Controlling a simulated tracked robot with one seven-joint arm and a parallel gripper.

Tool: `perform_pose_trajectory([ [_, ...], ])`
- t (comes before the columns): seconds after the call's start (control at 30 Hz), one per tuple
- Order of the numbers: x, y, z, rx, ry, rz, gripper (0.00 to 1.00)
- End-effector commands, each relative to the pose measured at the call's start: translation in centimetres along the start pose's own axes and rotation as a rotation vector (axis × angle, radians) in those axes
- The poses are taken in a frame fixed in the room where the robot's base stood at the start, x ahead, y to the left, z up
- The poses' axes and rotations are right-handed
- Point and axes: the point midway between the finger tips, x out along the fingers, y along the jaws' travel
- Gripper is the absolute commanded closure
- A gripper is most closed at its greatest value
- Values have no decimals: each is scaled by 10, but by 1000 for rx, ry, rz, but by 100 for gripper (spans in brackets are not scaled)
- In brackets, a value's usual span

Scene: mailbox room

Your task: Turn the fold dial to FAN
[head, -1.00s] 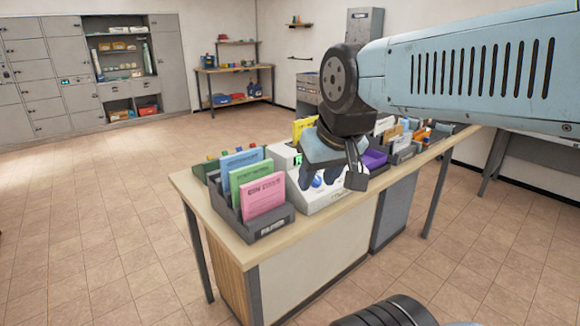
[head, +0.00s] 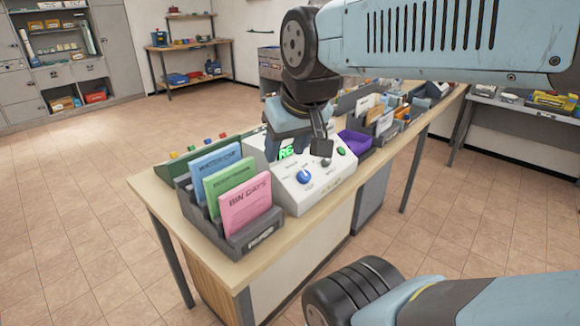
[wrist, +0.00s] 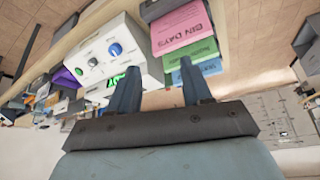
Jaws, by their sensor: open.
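The fold dial is the blue round knob (head: 304,176) on the sloped front of a white machine (head: 312,197). It also shows in the wrist view (wrist: 115,49), left of my fingers. The labels around it are too small to read, so its setting cannot be told. A smaller dark knob (head: 326,162) and a green button (head: 341,151) sit to its right. A green-lit display (head: 287,152) is partly covered by my arm's end. My gripper (wrist: 157,75) is open and empty, above and behind the dial, apart from it.
A grey card rack (head: 252,238) with blue, green and pink cards stands left of the machine on the table (head: 165,201). A purple item (head: 356,142) and trays of envelopes (head: 378,118) stand to its right. Floor is clear in front.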

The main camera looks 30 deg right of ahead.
Motion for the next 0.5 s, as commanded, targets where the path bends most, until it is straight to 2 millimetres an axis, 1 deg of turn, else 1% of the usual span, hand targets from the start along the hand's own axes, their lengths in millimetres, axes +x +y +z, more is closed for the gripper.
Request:
perform_pose_trajectory([
  [0.03, 0, 1, -2, -2, -4, 1, 46],
  [0.17, 5, 6, -13, -21, -33, 11, 34],
  [0.2, 7, 12, -18, -30, -49, 16, 32],
  [0.37, 23, 30, -46, -88, -131, 31, 32],
  [0.5, 42, 49, -71, -142, -209, 31, 32],
])
